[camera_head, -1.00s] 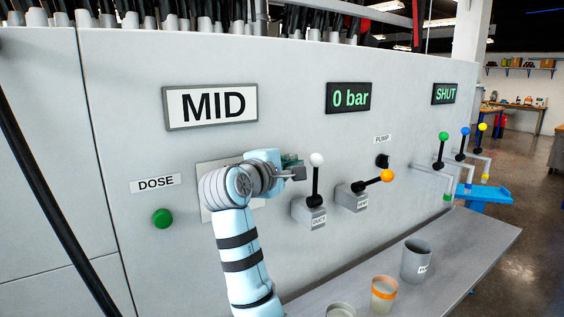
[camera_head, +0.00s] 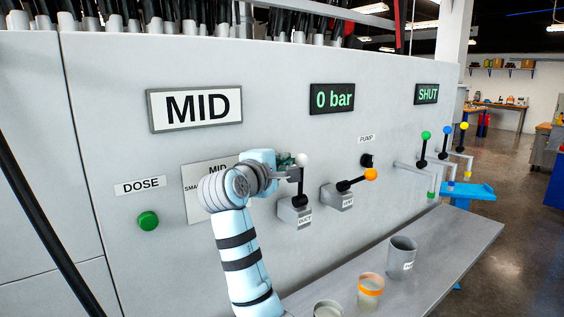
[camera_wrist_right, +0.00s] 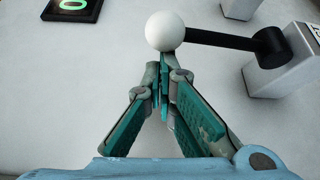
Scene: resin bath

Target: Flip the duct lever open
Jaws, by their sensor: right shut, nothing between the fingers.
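The duct lever has a white ball knob (camera_head: 301,160) on a black rod that stands about upright on a grey block (camera_head: 294,213) marked DUCT. My right gripper (camera_head: 295,173) is shut and empty at the left side of the lever, just below the ball. In the right wrist view the shut fingertips (camera_wrist_right: 162,65) lie close against the white ball (camera_wrist_right: 165,31); whether they touch it I cannot tell. The black rod (camera_wrist_right: 222,40) runs right from the ball to its block. My left gripper is not in view.
Right of the duct lever is a lever with an orange knob (camera_head: 371,174), tilted right. Displays read MID (camera_head: 195,108), 0 bar (camera_head: 332,98) and SHUT (camera_head: 427,94). A grey cup (camera_head: 402,258) and an orange-banded cup (camera_head: 370,291) stand on the shelf below.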

